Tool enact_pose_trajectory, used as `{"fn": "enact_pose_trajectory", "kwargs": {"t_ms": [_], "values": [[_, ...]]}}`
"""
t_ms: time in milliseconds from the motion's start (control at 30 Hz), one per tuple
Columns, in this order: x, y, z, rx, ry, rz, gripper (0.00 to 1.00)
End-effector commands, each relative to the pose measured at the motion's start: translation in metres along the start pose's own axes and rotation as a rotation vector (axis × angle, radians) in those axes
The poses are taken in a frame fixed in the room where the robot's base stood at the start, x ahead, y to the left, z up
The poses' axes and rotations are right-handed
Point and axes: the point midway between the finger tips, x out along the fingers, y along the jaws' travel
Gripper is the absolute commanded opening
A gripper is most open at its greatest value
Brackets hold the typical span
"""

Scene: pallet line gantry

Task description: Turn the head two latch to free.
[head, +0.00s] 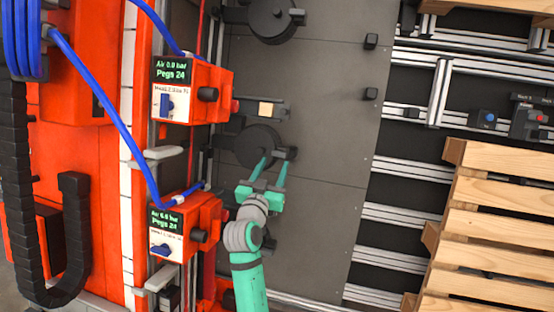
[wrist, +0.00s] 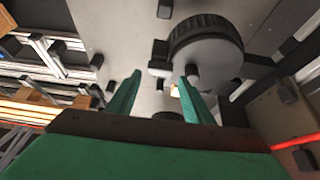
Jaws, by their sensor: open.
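Two orange head boxes stand one above the other in the head view. The upper box (head: 218,84) has a blue knob (head: 167,103) pointing upright on a white plate. The lower box (head: 200,222) has a blue knob (head: 162,249) that looks tilted. The small labels are too fine to tell which is head two. My gripper (head: 274,164) is open and empty, right of both boxes, with its fingers just below a dark round disc (head: 256,143). In the wrist view the fingers (wrist: 159,78) are apart below the ribbed disc (wrist: 205,42); contact cannot be told.
A grey panel (head: 320,130) stands behind my arm. Another round disc (head: 272,18) is above. Blue hoses (head: 100,105) hang across the left side. Wooden pallets (head: 495,222) stand at the right. The panel's right half is mostly clear.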

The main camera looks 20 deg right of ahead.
Motion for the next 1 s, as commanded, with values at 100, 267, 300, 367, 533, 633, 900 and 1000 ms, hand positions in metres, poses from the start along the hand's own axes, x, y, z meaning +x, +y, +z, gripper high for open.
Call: {"fn": "enact_pose_trajectory", "kwargs": {"t_ms": [100,267,300,367,533,633,900,1000], "values": [[0.02,0.001,-0.001,0.0,0.0,0.003,0.47],[0.036,0.001,0.0,-0.001,0.0,0.001,0.47],[0.039,0.001,0.0,0.0,0.0,0.001,0.47],[0.041,0.001,0.0,0.0,-0.001,0.001,0.47],[0.044,0.001,0.0,0.0,0.0,0.0,0.47],[0.044,0.0,0.0,0.0,0.0,0.0,0.47],[0.043,0.0,0.0,0.0,0.0,0.0,0.17],[0.043,0.001,0.0,-0.004,0.0,-0.002,0.17]]}}
